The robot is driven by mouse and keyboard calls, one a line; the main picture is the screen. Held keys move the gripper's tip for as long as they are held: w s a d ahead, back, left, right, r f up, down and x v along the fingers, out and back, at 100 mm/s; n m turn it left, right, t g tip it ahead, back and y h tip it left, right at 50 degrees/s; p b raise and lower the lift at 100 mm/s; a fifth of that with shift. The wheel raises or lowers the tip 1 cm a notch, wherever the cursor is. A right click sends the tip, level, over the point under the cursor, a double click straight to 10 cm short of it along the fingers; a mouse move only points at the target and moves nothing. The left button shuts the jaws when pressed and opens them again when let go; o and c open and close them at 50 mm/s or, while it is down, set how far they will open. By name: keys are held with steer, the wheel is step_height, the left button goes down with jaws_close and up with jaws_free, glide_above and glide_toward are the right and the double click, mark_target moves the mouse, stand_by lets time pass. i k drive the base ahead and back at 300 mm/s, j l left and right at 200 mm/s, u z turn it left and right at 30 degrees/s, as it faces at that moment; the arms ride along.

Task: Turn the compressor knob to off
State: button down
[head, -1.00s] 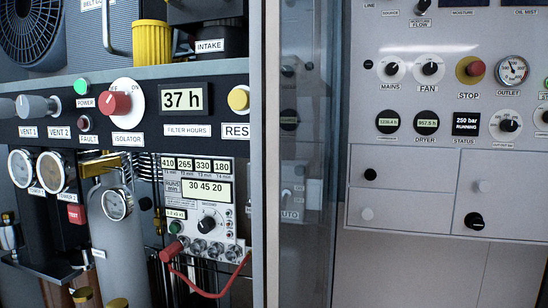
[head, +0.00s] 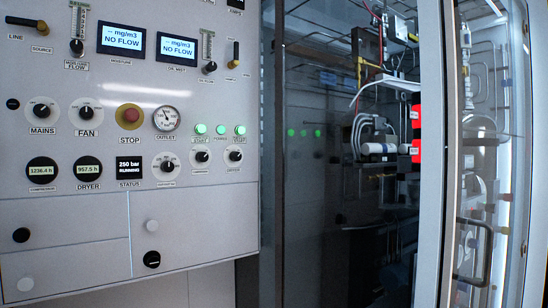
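The control panel (head: 90,205) fills the left half of the head view. Its right part has two small black knobs on white dials side by side, a left one (head: 202,156) and a right one (head: 235,156). Their labels are too small to read surely, so I cannot tell which is the compressor knob. A larger knob (head: 167,167) sits to their left, its label also unclear. Three green lamps glow above the small knobs. The status display (head: 129,171) reads 250 bar RUNNING. My gripper is not in view.
The MAINS knob (head: 41,111), FAN knob (head: 86,112) and red STOP button (head: 130,115) are nearby on the panel. To the right are a dark glass-fronted cabinet (head: 330,230) with pipework and a grey upright frame (head: 428,200). A handle (head: 487,255) shows at far right.

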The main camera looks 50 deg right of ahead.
mark_target(201, 156)
steer(key=k+l+z, duration=0.1)
steer(key=z, duration=0.9)
